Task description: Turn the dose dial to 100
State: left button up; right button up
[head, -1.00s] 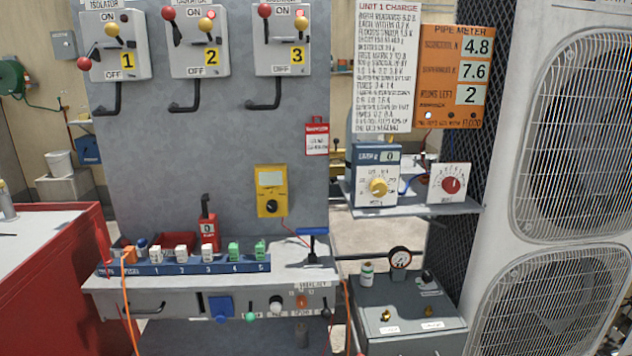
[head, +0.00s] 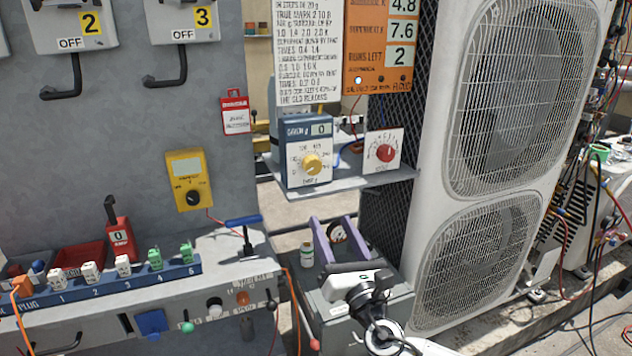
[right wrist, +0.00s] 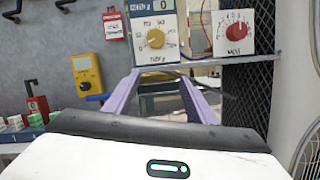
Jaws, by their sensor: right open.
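The dose dial is a yellow knob (head: 312,164) on a blue-topped white box (head: 307,150) whose small display reads 0. It stands on a grey shelf and also shows in the right wrist view (right wrist: 155,38). My right gripper (head: 332,226) has purple fingers spread apart with nothing between them. It is below and in front of the shelf, not touching the dial. In the right wrist view its fingers (right wrist: 155,82) point toward the box from below. My left gripper is not in view.
A white box with a red knob (head: 385,153) stands right of the dial on the same shelf (head: 375,180). A grey case (head: 325,305) and a small bottle (head: 307,253) are below. A large condenser (head: 425,200) bounds the right side.

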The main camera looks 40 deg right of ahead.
aim_at(314, 168)
jog(key=w+d+r+n, duration=0.1)
jog(key=w+r, duration=0.1)
jog(key=w, duration=0.1)
jog(key=w+r+t+p, duration=0.1)
jog(key=w+r, duration=0.2)
jog(key=w+d+r+n, duration=0.1)
jog(key=w+r, duration=0.2)
jog(key=shift+w+d+n, duration=0.3)
jog(key=shift+w, duration=0.1)
jog(key=c, duration=1)
